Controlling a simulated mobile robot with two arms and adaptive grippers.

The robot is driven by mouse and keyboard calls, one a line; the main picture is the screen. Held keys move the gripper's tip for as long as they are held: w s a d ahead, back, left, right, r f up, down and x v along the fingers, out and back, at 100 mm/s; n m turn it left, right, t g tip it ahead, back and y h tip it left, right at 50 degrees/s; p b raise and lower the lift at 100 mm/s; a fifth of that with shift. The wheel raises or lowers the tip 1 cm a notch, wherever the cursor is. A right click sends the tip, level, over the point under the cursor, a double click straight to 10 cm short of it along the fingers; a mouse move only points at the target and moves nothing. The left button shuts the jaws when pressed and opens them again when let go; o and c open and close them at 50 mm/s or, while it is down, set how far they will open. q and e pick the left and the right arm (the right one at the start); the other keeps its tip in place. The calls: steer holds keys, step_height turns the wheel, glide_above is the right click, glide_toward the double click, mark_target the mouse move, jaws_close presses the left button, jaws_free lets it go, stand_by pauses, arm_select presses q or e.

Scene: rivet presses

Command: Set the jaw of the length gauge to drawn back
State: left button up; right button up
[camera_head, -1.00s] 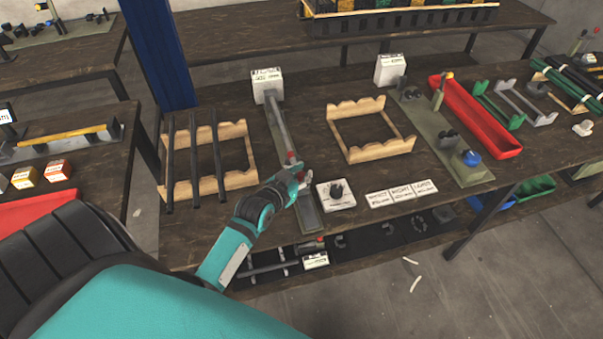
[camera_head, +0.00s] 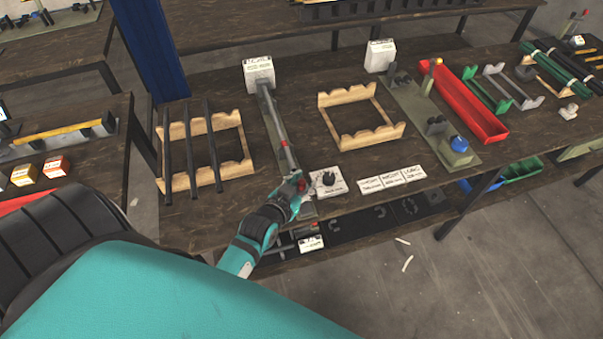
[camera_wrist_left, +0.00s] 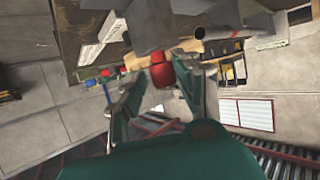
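The length gauge (camera_head: 272,118) is a long grey rail on the bench, with a white labelled block (camera_head: 259,70) at its far end. A red mark (camera_head: 283,143) shows partway along its rod. My left gripper (camera_head: 298,184) is at the near part of the rail, with its fingers around the jaw's red knob (camera_wrist_left: 162,75). In the left wrist view the knob sits between the two fingertips; the finger contact is partly hidden. The jaw itself is mostly hidden by the gripper in the head view. My right gripper is not in view.
A white plate with a black knob (camera_head: 328,182) stands close right of the gripper. A wooden rack with dark rods (camera_head: 237,172) is left; an empty wooden rack (camera_head: 345,97) is right. A lower shelf lies below the bench edge.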

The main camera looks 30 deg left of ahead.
arm_select(q)
steer(key=shift+o, duration=0.9)
steer(key=shift+s+a+r, duration=0.1)
steer(key=shift+s, duration=0.1)
steer(key=v, duration=1.1)
steer(key=shift+s, duration=0.35)
steer(key=shift+r, duration=0.1)
